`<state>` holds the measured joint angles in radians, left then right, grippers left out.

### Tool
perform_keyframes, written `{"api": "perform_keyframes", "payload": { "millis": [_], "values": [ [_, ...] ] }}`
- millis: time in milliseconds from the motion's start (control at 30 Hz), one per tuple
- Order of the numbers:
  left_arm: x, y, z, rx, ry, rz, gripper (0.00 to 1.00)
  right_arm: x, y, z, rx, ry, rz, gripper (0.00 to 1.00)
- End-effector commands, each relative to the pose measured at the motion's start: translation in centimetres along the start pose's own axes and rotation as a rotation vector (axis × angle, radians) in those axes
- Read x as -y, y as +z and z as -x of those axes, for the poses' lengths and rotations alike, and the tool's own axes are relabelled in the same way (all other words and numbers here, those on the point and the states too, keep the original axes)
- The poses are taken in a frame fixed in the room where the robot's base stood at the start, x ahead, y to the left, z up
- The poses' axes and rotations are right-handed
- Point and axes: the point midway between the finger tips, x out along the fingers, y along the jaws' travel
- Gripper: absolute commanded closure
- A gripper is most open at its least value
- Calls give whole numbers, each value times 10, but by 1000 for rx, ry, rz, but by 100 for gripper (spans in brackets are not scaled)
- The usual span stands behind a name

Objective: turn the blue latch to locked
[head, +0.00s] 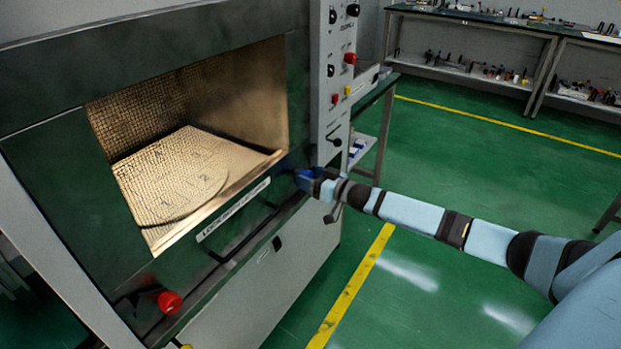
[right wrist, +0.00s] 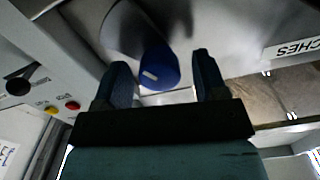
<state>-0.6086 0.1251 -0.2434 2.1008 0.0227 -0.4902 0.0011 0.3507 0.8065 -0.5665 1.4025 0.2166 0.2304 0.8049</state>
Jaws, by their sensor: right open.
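The blue latch (right wrist: 158,66) shows in the right wrist view as a rounded blue knob with a small white mark, on the pale face of the machine. My right gripper (right wrist: 168,80) is open, with one finger on each side of the knob; I cannot tell whether either finger touches it. In the head view my right gripper (head: 309,180) is at the front right corner of the machine, beside the chamber opening, and it largely hides the latch there. My left gripper is not in view.
The machine's chamber (head: 190,165) is open in front, with a numbered mesh plate inside. A control panel (head: 338,80) with knobs and buttons stands right of it. A red knob (head: 169,301) is low on the left. Green floor (head: 470,190) is clear at right; workbenches (head: 480,25) stand behind.

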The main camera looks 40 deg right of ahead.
Motion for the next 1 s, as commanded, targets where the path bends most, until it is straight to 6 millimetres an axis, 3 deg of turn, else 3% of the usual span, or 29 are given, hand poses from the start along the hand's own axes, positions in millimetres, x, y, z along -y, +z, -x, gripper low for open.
{"api": "perform_keyframes", "payload": {
  "millis": [33,200,267,667,1000],
  "values": [
    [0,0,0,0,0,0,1,0,0,0,0,0,0,34],
    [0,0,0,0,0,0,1,0,0,0,0,0,0,74],
    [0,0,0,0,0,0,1,0,0,0,0,0,0,84],
    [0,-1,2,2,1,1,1,0,0,0,1,0,66,84],
    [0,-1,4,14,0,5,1,0,0,1,2,1,325,84]
  ]
}}
